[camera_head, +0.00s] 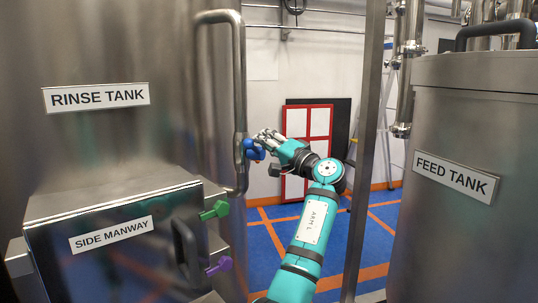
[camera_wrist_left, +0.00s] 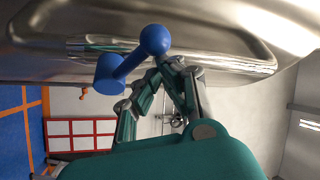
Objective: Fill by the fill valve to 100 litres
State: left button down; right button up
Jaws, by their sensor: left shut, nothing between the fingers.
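A blue valve handle (camera_head: 254,150) with a rounded end shows beside the vertical steel pipe on the rinse tank (camera_head: 110,40). In the left wrist view, the handle (camera_wrist_left: 130,62) has a ball at one end and a wider knob at the other, in front of the steel surface. My left gripper (camera_head: 264,138) is shut and empty, right by the handle. In the left wrist view its fingertips (camera_wrist_left: 168,64) are close to the ball end; I cannot tell whether they touch. No label or litre reading is legible near the handle. My right gripper is out of view.
The side manway (camera_head: 80,265) below has a black handle (camera_head: 185,247), a green knob (camera_head: 214,210) and a purple knob (camera_head: 219,266). Blue floor (camera_head: 335,240) lies between.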

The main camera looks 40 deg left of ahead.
aim_at(253, 149)
pick_arm(q)
jog(key=f+b, duration=0.1)
jog(key=s+f+n+b, duration=0.1)
jog(key=b, duration=0.1)
jog(key=shift+s+a+f+y, duration=0.1)
jog(key=shift+s+y, duration=0.15)
jog(key=shift+y, duration=0.05)
jog(key=shift+s+f+b, duration=0.2)
jog(key=shift+f+b, duration=0.2)
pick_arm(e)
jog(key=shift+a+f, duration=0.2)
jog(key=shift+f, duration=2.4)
